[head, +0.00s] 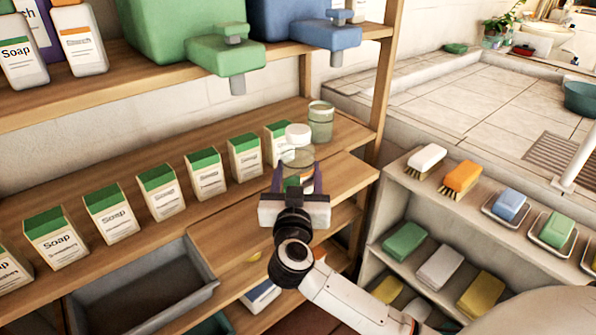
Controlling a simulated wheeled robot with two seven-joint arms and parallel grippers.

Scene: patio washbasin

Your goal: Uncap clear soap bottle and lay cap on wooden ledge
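A clear bottle (300,156) with a white cap (298,134) stands upright on the wooden ledge near its right end, with the cap on. My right gripper (299,170) comes in from the lower right. Its two dark purple fingers are spread, one on each side of the bottle's lower part. I cannot tell whether they touch the bottle. The gripper partly hides the bottle's lower part; a patch of green and orange shows between the fingers. My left gripper is not in view. The wooden ledge (345,170) has bare wood to the right of the bottle.
A pale green jar (320,122) stands close behind the bottle. Several green-topped soap cartons (245,157) line the ledge to the left. The upper shelf holds a green dispenser (226,55) and a blue dispenser (328,35). A wooden post (386,70) rises at the right.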

